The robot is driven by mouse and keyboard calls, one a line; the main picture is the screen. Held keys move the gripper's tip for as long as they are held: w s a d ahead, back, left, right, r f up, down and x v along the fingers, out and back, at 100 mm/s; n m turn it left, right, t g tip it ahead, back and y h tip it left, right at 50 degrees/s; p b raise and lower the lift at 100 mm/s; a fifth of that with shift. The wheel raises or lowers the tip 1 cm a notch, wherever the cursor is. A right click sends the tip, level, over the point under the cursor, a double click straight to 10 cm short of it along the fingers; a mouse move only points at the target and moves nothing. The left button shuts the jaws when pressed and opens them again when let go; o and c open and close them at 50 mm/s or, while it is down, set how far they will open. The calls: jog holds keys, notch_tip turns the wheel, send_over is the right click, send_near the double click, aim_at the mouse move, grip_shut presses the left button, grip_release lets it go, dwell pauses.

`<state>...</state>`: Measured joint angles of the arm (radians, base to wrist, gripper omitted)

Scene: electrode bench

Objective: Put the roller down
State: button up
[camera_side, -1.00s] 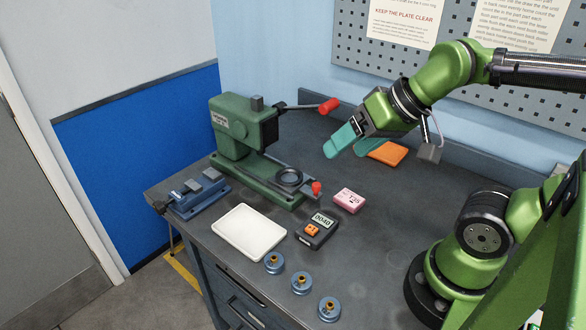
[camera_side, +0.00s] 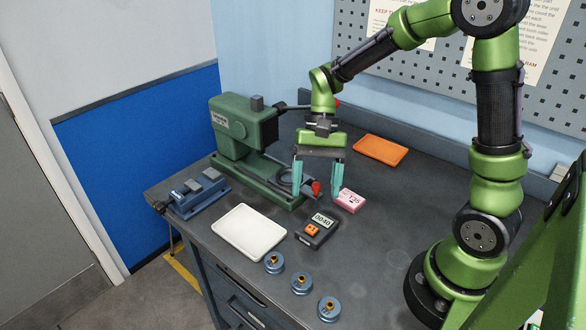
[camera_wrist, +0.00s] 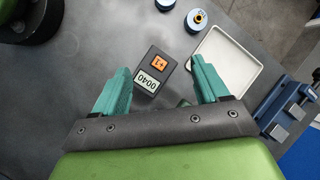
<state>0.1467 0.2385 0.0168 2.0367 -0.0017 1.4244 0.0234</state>
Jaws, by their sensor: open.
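I cannot pick out a separate roller for certain. The green bench machine (camera_side: 229,135) stands at the back left, with a lever on its right side. The lever's red grip (camera_side: 337,103) shows only as a sliver behind my arm. A small red knob (camera_side: 316,187) stands at the right end of the machine's base, near a dark ring. My gripper (camera_side: 317,186) is open and points down, its teal fingers either side of the knob in the picture. I cannot tell whether they touch anything. In the wrist view my gripper (camera_wrist: 160,70) is empty.
A black counter (camera_side: 317,231), a pink box (camera_side: 350,201), a white tray (camera_side: 249,231) and several blue round pieces (camera_side: 301,282) are near my gripper. An orange tray (camera_side: 381,150) lies at the back, a blue device (camera_side: 199,191) at the left.

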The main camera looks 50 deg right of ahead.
jog(key=w+a+f+m+g+y, duration=0.1)
jog(key=m+g+y, duration=0.1)
send_near(302, 277)
jog(key=f, duration=0.1)
jog(key=a+f, duration=0.1)
jog(key=f, duration=0.1)
jog(key=shift+s+a+y, duration=0.25)
jog(key=shift+a+y, duration=0.05)
jog(key=shift+s+x, duration=0.2)
jog(key=shift+x, duration=1.15)
jog(key=shift+s+x, duration=0.2)
jog(key=shift+x, duration=1.2)
jog(key=shift+r, duration=0.2)
jog(key=shift+c, duration=0.3)
jog(key=c, duration=1.2)
